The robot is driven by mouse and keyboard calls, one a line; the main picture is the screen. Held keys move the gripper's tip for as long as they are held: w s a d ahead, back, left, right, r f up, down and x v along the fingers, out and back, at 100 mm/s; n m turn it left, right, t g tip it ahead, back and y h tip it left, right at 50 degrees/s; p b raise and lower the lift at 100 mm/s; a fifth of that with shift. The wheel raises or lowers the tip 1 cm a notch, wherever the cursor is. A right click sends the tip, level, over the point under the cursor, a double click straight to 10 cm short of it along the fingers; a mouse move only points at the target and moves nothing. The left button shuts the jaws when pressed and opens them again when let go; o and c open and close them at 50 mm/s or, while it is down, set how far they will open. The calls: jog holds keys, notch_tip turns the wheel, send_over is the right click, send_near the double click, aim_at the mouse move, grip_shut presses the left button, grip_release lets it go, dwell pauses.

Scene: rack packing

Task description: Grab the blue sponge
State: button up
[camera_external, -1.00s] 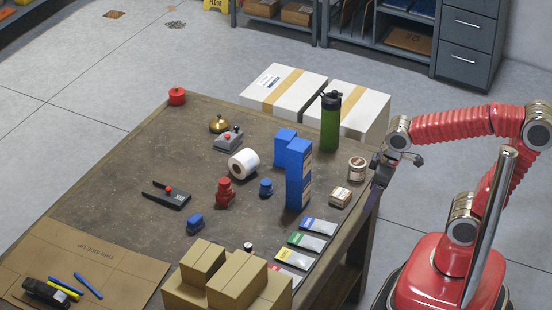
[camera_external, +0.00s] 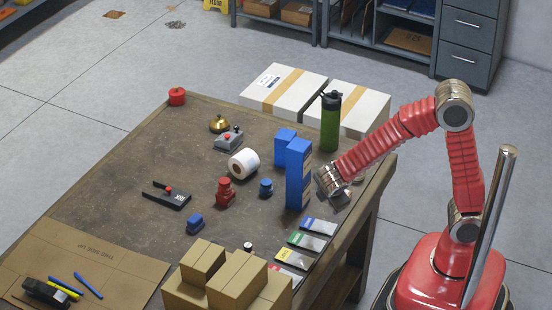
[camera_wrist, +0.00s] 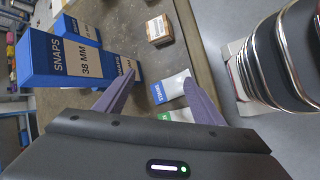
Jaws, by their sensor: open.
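No thing in view is clearly a sponge. A small blue block (camera_external: 194,224) lies left of the table's middle; it is too small to identify. A small blue rounded thing (camera_external: 265,188) stands left of the tall blue box. My gripper (camera_external: 327,182) is just right of that box, over the table's right side; its fingers are hard to make out there. In the wrist view my gripper (camera_wrist: 159,78) has its two purple fingers apart with nothing held between them. Neither small blue thing can be picked out in the wrist view.
A tall blue box (camera_external: 298,175), labelled SNAPS in the wrist view (camera_wrist: 68,62), stands beside my gripper. A second blue box (camera_external: 284,142) and a green bottle (camera_external: 330,125) stand behind. Red figure (camera_external: 225,193), paper roll (camera_external: 243,163) and cartons (camera_external: 238,280) surround the middle.

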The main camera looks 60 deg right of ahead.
aim_at(198, 222)
jog(key=w+a+f+n+t, duration=0.2)
jog(key=w+a+n, duration=0.1)
jog(key=w+n, duration=0.1)
jog(key=w+a+f+n+t, duration=0.2)
jog(key=w+a+f+n, duration=0.1)
jog(key=w, duration=0.4)
jog(key=w+a+f+n+t, duration=0.2)
jog(key=w+a+f+n, duration=0.1)
jog(key=w+n, duration=0.3)
jog(key=shift+w+a+n+t, duration=0.1)
jog(key=shift+a+n+t, duration=0.2)
jog(key=shift+a, duration=0.5)
jog(key=w+a+n+t+y, duration=0.1)
jog(key=w+a+n, duration=0.1)
jog(key=w+a+n+t+y, duration=0.1)
jog(key=w+a+n, duration=0.1)
jog(key=a, duration=0.1)
jog(key=shift+w+a+f+n+y, duration=0.15)
jog(key=shift+w+n+y, duration=0.15)
jog(key=w+a+n, duration=0.1)
jog(key=a+r+n+t+y, duration=0.1)
jog(key=w+a+r+n+y, duration=0.1)
jog(key=a, duration=0.1)
jog(key=shift+w+a+r+n, duration=0.1)
jog(key=shift+w+r+n, duration=0.15)
jog(key=shift+w+n, duration=0.05)
jog(key=shift+a+t, duration=0.15)
jog(key=shift+t, duration=0.15)
jog(key=shift+n, duration=0.3)
